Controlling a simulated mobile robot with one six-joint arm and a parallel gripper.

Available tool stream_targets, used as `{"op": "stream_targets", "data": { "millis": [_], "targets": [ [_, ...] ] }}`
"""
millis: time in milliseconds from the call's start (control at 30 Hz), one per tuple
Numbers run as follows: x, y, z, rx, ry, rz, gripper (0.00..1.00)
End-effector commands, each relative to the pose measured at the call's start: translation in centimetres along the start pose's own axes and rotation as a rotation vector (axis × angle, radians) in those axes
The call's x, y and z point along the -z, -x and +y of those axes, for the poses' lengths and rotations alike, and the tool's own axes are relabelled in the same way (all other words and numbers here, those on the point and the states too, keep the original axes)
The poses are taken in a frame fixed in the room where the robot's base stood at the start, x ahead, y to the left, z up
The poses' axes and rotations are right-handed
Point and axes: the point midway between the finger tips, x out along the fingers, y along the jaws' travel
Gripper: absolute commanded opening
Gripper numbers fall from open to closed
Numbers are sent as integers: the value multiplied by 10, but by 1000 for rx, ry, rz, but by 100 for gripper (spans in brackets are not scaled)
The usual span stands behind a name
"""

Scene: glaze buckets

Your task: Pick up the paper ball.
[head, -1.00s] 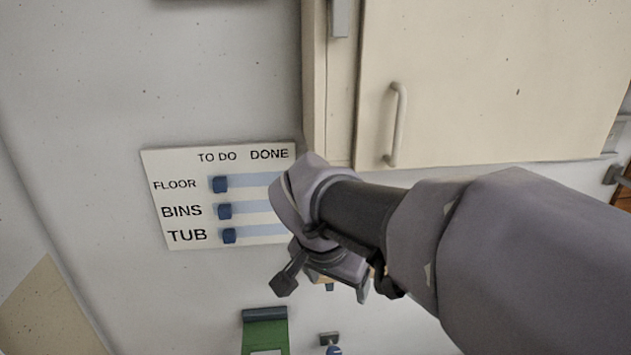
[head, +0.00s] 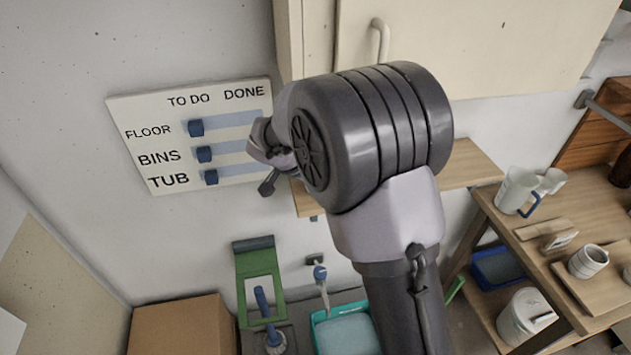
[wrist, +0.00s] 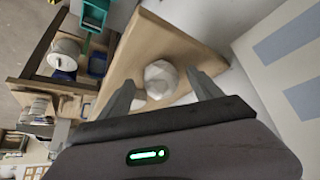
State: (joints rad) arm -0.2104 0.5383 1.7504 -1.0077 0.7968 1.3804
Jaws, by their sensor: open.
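The paper ball (wrist: 160,75) is a white, faceted, crumpled ball on a wooden shelf in the wrist view. My gripper (wrist: 160,79) is open, with one finger to the left and one to the right of the ball in that picture. I cannot tell how far the ball is beyond the fingertips. A smaller pale shape (wrist: 139,98) shows just below the ball, partly hidden by the left finger. In the head view my gripper (head: 266,160) is in front of the to-do board, mostly behind my arm; the ball is hidden there.
The wall shelf (head: 468,165) is under a cupboard (head: 480,40). The to-do board (head: 190,140) hangs on the wall to the left. A workbench (head: 560,250) with mugs is on the right. A cardboard box (head: 180,325) and a teal tub (head: 345,335) are below.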

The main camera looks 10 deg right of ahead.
Motion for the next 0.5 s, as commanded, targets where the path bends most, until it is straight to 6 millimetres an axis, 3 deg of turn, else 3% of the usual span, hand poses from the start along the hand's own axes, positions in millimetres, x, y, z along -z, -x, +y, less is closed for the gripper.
{"op": "stream_targets", "data": {
  "millis": [100, 300, 500],
  "targets": [
    [-1, -12, 0, 1, 0, -1, 74],
    [-1, -12, 0, 1, 0, 0, 72],
    [-1, -12, 0, 1, 0, 0, 33]
  ]
}}
